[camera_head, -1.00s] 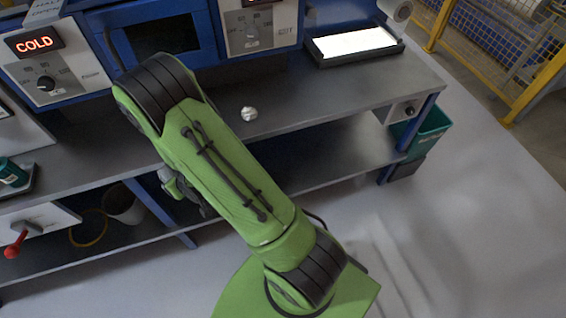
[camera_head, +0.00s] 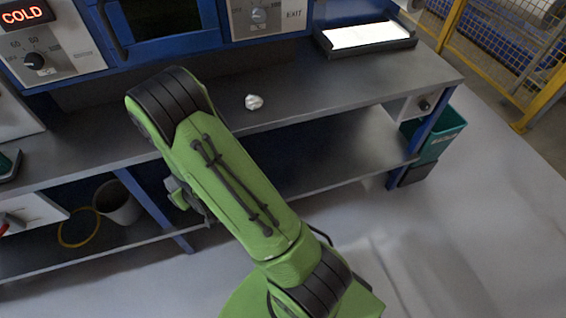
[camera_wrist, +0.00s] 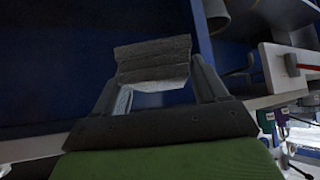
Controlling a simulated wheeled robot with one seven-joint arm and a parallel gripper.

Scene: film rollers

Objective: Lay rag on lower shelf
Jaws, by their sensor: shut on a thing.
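In the wrist view my gripper (camera_wrist: 157,88) is shut on a grey, ribbed, folded rag (camera_wrist: 152,60), which spans the space between the two fingers. The rag looks clear of any surface, against a dark blue background. The lower shelf (camera_head: 345,150) runs under the grey workbench in the head view. Its middle part is hidden behind my green arm, and the gripper and rag are hidden there too.
A crumpled white lump (camera_head: 254,102) lies on the bench top (camera_head: 300,95). A lit tray (camera_head: 366,38) stands at the back right. A grey bucket (camera_head: 118,203) and a yellow ring (camera_head: 78,228) are on the lower shelf's left. A teal bin (camera_head: 440,132) stands at the right end.

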